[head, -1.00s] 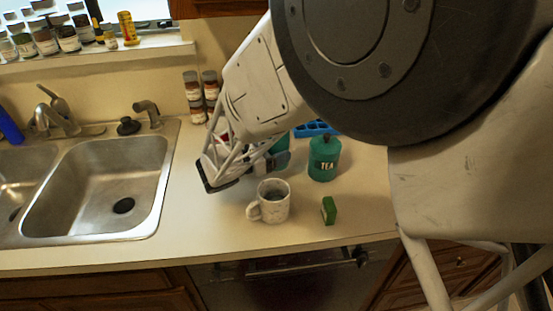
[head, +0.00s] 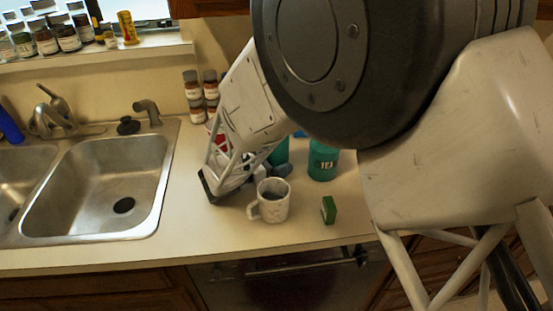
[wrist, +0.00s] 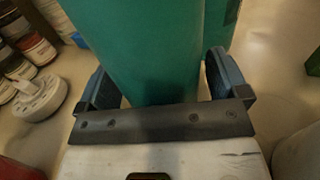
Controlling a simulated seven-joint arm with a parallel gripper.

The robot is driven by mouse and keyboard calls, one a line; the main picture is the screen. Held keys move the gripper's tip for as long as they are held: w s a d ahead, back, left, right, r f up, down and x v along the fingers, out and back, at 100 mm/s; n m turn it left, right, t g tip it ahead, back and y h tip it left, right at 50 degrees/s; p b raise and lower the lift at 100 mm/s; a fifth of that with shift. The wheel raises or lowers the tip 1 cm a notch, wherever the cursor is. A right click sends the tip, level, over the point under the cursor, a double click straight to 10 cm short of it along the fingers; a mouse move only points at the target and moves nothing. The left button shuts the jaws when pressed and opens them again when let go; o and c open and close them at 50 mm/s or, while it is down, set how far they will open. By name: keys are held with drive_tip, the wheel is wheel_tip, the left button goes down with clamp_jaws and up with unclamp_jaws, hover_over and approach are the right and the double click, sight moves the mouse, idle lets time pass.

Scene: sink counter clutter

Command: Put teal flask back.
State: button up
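The teal flask (wrist: 150,45) is a plain teal cylinder that fills the upper middle of the wrist view. In the head view only a part of it (head: 280,153) shows behind my arm, on the counter side left of the teal TEA canister (head: 322,163). My gripper (wrist: 162,80) has its two blue-grey fingers on either side of the flask, set wide apart. Narrow gaps seem to show between the fingers and the flask. The fingertips (head: 278,170) are partly hidden in the head view; the flask's base is hidden too.
A marbled mug (head: 273,205) stands in front of my gripper, and a green sponge (head: 328,210) lies to its right. Stacked spice jars (head: 201,95) stand by the back wall. The sink (head: 97,185) is at left. The counter's front strip is clear.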

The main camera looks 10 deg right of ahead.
drive_tip(key=shift+r, duration=0.15)
drive_tip(key=shift+v, duration=6.05)
